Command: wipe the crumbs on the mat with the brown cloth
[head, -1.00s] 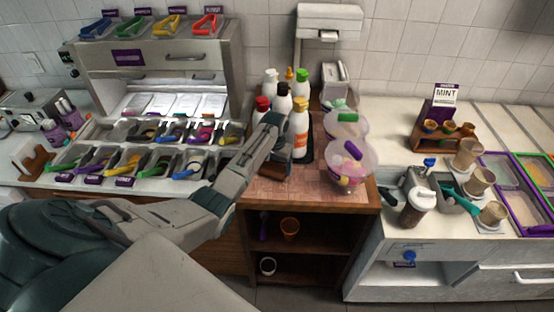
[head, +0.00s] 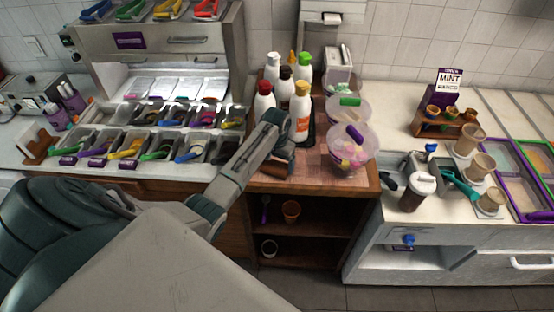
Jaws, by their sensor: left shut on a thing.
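My left gripper (head: 282,152) is low over the left part of the pinkish checked mat (head: 312,168), in front of the white bottles. It is shut on a brown thing, which looks like the cloth (head: 272,168) and shows just below the fingers near the mat's front left. The fingers and arm hide most of the cloth, and I cannot tell how firmly it presses on the mat. Crumbs are too small to make out on the bare mat. My right gripper is not in view.
Bottles with coloured caps (head: 302,112) stand close behind my left gripper. Clear tubs of sweets (head: 352,152) stand on the right of the mat. The wooden stand's front edge (head: 320,192) is near. Topping bins (head: 125,150) lie left.

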